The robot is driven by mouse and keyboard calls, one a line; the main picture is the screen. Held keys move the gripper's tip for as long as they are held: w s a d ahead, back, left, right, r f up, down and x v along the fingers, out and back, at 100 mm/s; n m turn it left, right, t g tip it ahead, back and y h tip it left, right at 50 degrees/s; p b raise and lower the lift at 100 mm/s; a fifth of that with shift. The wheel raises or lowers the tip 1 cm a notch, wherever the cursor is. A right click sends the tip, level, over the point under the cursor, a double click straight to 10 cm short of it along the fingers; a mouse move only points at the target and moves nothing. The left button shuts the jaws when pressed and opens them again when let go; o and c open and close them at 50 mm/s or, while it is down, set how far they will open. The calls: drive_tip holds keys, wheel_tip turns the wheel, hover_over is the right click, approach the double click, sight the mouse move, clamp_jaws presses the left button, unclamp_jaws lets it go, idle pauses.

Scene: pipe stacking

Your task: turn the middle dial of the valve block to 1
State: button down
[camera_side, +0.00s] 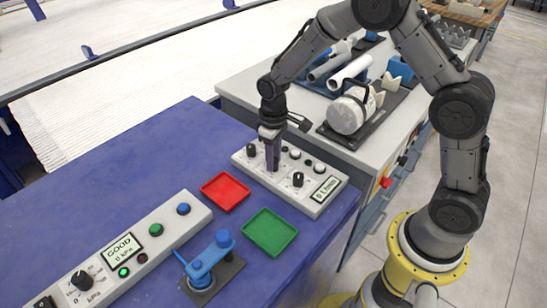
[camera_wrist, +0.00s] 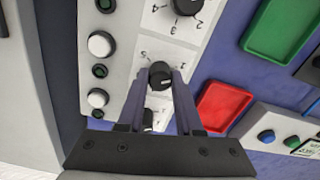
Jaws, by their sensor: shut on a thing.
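The valve block (camera_side: 325,192) is a pale panel with black dials, round buttons and a small display, near the right end of the blue table. Its middle dial (camera_wrist: 160,75) is black and round with a pale mark, and numbers are printed around it. My gripper (camera_side: 272,168) points down onto the block and hides the middle dial in the side view. In the wrist view my gripper (camera_wrist: 161,72) has one finger on each side of the middle dial and is shut on it. I cannot tell for sure which number the mark points at.
The right dial (camera_side: 298,180) and left dial (camera_side: 251,150) stand close on either side. A red tray (camera_side: 225,191) and a green tray (camera_side: 270,232) lie in front of the block. A gauge panel (camera_side: 150,235) and a blue lever fixture (camera_side: 209,262) stand nearer the camera.

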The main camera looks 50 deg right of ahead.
drive_tip(key=shift+r, duration=0.1)
drive_tip(key=c, duration=0.6)
unclamp_jaws()
wheel_tip(320, 180, up, 14)
drive_tip(key=shift+f, duration=0.1)
idle(0.4)
drive_tip(key=s+d+r+t, duration=0.1)
drive_tip(key=s+r+t, duration=0.3)
drive_tip(key=s+r, duration=0.8)
drive_tip(key=s+f, duration=0.1)
drive_tip(key=s, duration=0.3)
drive_tip(key=s+f+m+t, duration=0.1)
drive_tip(key=s, duration=0.4)
drive_tip(key=s+f+m, duration=0.1)
drive_tip(key=s+f, duration=0.1)
drive_tip(key=s, duration=0.2)
drive_tip(key=shift+s+d+f+t, duration=0.1)
drive_tip(key=shift+s+d+t, duration=0.2)
drive_tip(key=shift+s+d, duration=0.1)
